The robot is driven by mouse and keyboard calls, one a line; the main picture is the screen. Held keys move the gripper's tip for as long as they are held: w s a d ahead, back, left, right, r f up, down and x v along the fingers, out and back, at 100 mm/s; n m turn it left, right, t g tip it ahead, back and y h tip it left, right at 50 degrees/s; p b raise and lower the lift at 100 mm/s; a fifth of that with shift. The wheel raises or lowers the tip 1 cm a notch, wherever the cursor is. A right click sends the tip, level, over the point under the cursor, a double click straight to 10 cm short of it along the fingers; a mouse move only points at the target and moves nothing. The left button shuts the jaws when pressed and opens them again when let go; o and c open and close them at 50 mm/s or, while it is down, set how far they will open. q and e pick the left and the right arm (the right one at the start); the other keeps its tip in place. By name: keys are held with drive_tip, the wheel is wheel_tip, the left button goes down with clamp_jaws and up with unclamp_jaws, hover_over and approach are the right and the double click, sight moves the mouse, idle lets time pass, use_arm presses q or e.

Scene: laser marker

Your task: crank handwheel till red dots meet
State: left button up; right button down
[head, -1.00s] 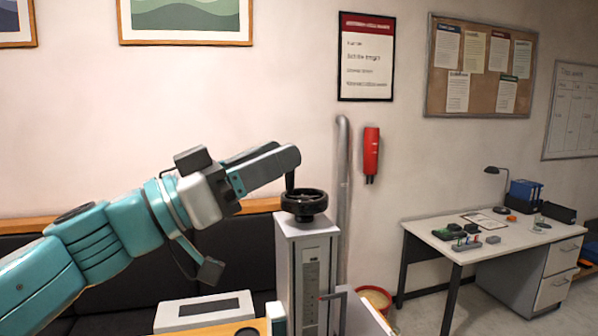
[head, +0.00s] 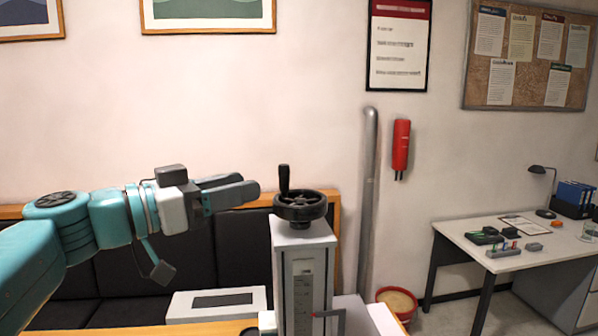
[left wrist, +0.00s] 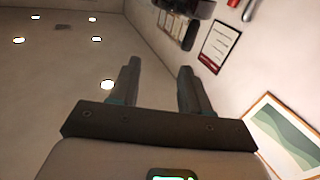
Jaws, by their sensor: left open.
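The black handwheel (head: 300,207) lies flat on top of a grey column (head: 305,250). Its crank handle (head: 284,180) stands upright at the wheel's left far side. My left gripper (head: 249,186) is open and empty, to the left of the handle, with a gap between fingertips and handle. In the left wrist view its two fingers (left wrist: 159,68) are spread with nothing between them. A dark shape at the top edge of that view may be the handwheel, cut off. I cannot make out any red dots. My right gripper is not in view.
A white box (head: 217,304) is left of the column, before a dark bench (head: 190,262). A grey pipe (head: 368,200) and red extinguisher (head: 401,148) are on the wall behind. A desk (head: 535,245) stands at right. The air above the wheel is clear.

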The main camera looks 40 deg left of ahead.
sight(280, 175)
use_arm(q)
drive_tip(key=s+a+n+y, duration=0.1)
drive_tip(key=s+a+y, duration=0.1)
drive_tip(key=s+a, duration=0.1)
drive_tip(key=w+p, duration=0.1)
drive_tip(key=w, duration=0.4)
drive_tip(key=w+p, duration=0.1)
drive_tip(key=w, duration=0.5)
drive_tip(key=w+d+f+p, duration=0.1)
drive_tip(key=w, duration=0.4)
drive_tip(key=shift+w+f, duration=0.1)
drive_tip(key=shift+w, duration=0.1)
drive_tip(key=shift+d+r, duration=0.2)
drive_tip(key=shift+r, duration=0.1)
drive_tip(key=shift+w+a+f, duration=0.2)
drive_tip(key=shift+w+f, duration=0.15)
drive_tip(key=shift+w, duration=0.4)
drive_tip(key=shift+s+d+r, duration=0.2)
drive_tip(key=shift+s+r, duration=0.05)
drive_tip(key=shift+s, duration=0.2)
clamp_jaws()
drive_tip(key=shift+a, duration=0.1)
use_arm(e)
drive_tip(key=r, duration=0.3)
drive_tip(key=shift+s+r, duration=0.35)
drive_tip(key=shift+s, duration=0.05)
